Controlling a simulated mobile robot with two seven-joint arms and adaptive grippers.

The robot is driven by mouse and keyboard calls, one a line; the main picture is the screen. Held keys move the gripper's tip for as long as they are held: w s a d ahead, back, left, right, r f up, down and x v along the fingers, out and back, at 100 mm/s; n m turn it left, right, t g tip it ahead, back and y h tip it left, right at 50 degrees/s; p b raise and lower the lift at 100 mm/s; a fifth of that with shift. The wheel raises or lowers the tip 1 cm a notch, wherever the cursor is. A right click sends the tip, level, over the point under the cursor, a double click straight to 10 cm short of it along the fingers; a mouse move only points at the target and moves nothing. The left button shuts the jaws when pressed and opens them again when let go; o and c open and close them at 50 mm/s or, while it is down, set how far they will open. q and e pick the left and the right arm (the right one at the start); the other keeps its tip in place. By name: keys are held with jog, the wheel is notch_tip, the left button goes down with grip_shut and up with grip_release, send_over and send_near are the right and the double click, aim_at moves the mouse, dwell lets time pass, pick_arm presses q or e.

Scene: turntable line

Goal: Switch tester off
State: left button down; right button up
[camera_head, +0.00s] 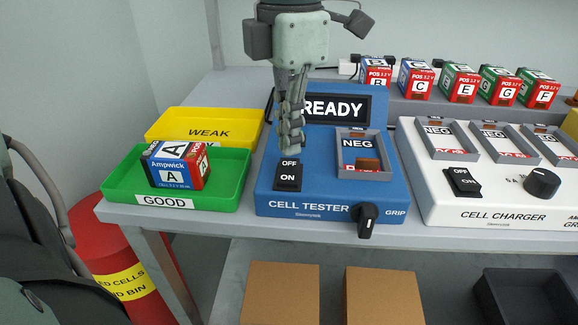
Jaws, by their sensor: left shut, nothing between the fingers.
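The blue cell tester (313,184) stands on the grey table, its screen (335,107) reading "READY". Its black rocker switch (288,175) is marked OFF at the back and ON at the front. The tester's grey cell bay (364,155) is empty, and a black GRIP knob (367,217) sits on its front. My left gripper (291,143) points down, shut and empty, just behind and above the switch. It covers the left part of the screen. I cannot tell whether it touches the switch. My right gripper is not in view.
A green GOOD tray (225,190) holds cell A (177,164); a yellow WEAK tray (205,124) lies behind. The white cell charger (500,190) stands right of the tester. Several cells line the back right. A red bin (107,240) stands at lower left.

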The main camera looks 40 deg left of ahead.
aim_at(290, 163)
pick_arm(q)
jog(key=shift+f+b, duration=1.05)
jog(key=shift+b, duration=0.05)
dwell(0.4)
jog(key=shift+r+p, duration=2.25)
jog(key=shift+r, duration=1.3)
